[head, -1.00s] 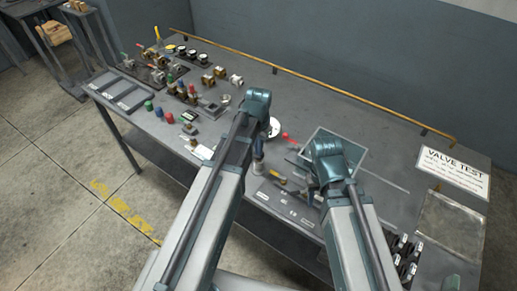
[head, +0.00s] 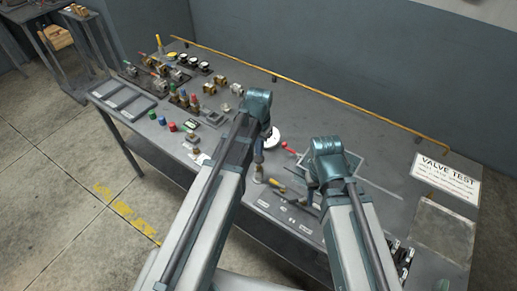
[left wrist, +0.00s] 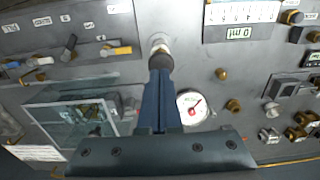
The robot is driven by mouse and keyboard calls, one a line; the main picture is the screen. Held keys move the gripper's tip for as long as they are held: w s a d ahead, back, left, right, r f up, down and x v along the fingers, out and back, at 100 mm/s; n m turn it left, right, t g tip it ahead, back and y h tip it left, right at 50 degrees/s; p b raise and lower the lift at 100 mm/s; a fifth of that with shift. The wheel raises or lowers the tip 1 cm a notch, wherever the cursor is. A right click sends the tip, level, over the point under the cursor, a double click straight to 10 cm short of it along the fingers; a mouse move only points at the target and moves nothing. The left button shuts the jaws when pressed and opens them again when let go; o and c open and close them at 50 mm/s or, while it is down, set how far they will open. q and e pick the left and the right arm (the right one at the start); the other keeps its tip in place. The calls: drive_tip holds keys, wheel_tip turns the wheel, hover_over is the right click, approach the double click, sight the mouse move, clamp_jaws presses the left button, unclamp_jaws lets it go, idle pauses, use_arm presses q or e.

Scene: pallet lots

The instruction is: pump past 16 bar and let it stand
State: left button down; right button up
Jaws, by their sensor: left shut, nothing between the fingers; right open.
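A round white dial gauge (head: 272,141) stands on the bench, partly behind my left arm. In the left wrist view the gauge (left wrist: 193,107) shows a red needle, but its figures are too small to read. My left gripper (head: 259,161) is low over the bench, beside the gauge. In the left wrist view its fingers (left wrist: 160,72) are shut and empty, their tips at a dark collar under a round metal fitting (left wrist: 159,44); I cannot tell whether they touch it. A red-knobbed lever (head: 289,147) lies right of the gauge. My right gripper (head: 312,184) is open, mostly hidden by its arm.
A clear-sided tray (head: 350,162) is behind my right arm. Valves and fittings (head: 178,97) crowd the left. The back middle of the bench is clear.

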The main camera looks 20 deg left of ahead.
sight(259, 159)
use_arm(q)
wheel_tip(259, 159, up, 8)
drive_tip(key=p, duration=0.6)
drive_tip(key=shift+p, duration=0.4)
drive_tip(key=r+p, duration=0.3)
drive_tip(key=shift+w+d+r, duration=0.15)
drive_tip(key=shift+d+r, duration=0.05)
drive_tip(key=shift+f, duration=0.2)
wheel_tip(259, 159, down, 14)
drive_tip(key=b, duration=1.3)
drive_tip(key=shift+a+r+b, duration=0.1)
drive_tip(key=shift+r+b, duration=0.05)
drive_tip(key=shift+b, duration=0.2)
